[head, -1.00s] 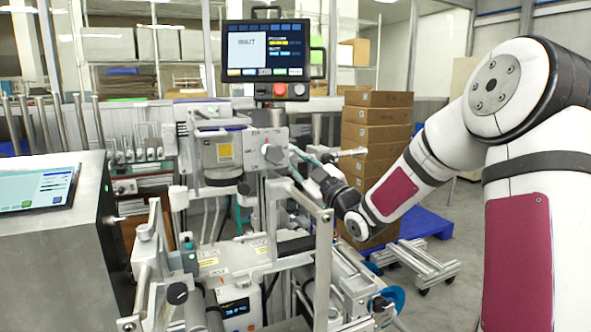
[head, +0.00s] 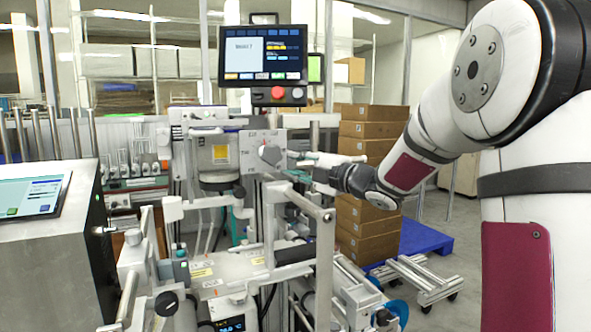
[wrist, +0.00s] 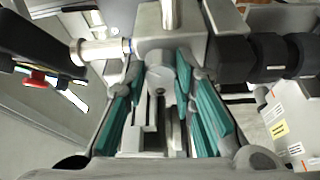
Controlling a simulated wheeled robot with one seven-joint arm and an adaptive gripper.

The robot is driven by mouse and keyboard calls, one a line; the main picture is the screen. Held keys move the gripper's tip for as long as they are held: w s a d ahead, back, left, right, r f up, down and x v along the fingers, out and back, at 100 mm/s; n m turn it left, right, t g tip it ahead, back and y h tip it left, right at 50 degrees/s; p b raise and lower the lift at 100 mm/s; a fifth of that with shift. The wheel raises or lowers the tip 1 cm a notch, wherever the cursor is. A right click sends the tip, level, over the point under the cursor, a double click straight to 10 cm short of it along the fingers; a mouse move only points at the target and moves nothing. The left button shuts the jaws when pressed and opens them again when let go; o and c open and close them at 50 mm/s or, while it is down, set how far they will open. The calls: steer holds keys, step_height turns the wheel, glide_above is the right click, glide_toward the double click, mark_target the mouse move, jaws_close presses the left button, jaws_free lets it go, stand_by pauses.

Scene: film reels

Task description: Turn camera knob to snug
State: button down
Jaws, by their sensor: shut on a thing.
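My gripper (head: 295,166) reaches in from the right and meets the block's right side. In the wrist view my gripper (wrist: 165,83) has its teal-padded fingers on both sides of a round grey knob (wrist: 160,80). The fingers are shut on this knob, which sits against the grey block (wrist: 150,45). The contact is small in the head view and partly hidden by the fingers.
A monitor (head: 264,55) with a red button (head: 278,93) stands above the block. A metal frame post (head: 325,265) rises in front of my gripper. Stacked cartons (head: 368,180) and a blue pallet (head: 425,240) stand behind my arm. Dark cylindrical parts (wrist: 270,55) lie right of the fingers.

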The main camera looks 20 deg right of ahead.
steer(key=shift+n, duration=0.5)
steer(key=c, duration=1.3)
jaws_free()
steer(key=shift+a, duration=0.1)
steer(key=shift+c, duration=0.2)
steer(key=shift+s, duration=0.1)
steer(key=v, duration=1.2)
steer(key=shift+r, duration=0.25)
steer(key=shift+w, duration=0.2)
